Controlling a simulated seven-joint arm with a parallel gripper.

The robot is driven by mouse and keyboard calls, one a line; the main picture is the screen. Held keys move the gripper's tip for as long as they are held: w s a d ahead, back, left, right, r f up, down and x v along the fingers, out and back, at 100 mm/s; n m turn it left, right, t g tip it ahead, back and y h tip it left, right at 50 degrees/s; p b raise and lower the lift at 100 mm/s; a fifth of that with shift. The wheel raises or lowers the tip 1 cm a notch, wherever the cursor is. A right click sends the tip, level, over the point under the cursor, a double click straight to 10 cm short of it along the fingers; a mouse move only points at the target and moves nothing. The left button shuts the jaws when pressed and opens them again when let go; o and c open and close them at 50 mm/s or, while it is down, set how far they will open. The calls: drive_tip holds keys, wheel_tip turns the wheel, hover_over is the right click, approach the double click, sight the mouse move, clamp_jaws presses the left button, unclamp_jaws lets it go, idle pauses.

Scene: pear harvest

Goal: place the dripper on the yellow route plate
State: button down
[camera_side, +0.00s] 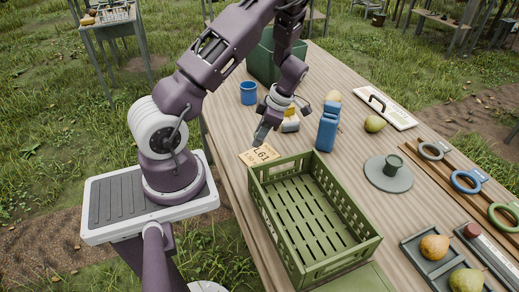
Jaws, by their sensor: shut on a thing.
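The yellow route plate (260,154), marked L61, lies flat on the table just behind the green crate's left corner. My gripper (268,122) points down over the table just behind the plate. It is shut on a small dark grey thing (262,134), whose lower end shows close to the plate's far edge. Its shape is too small to tell whether it is the dripper, and I cannot tell whether it touches the plate. A small dark green cup-like thing (393,162) stands on a round grey disc (376,178) at the right.
The empty green slatted crate (370,246) stands directly in front of the plate. A blue bottle (327,128) and a small pale block (291,124) are right of my gripper. A blue mug (248,93) stands behind.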

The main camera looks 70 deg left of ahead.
sight(259, 155)
wheel_tip(259, 155, down, 5)
drive_tip(key=shift+r, duration=0.2)
drive_tip(key=shift+f, duration=0.1)
drive_tip(key=c, duration=1.1)
unclamp_jaws()
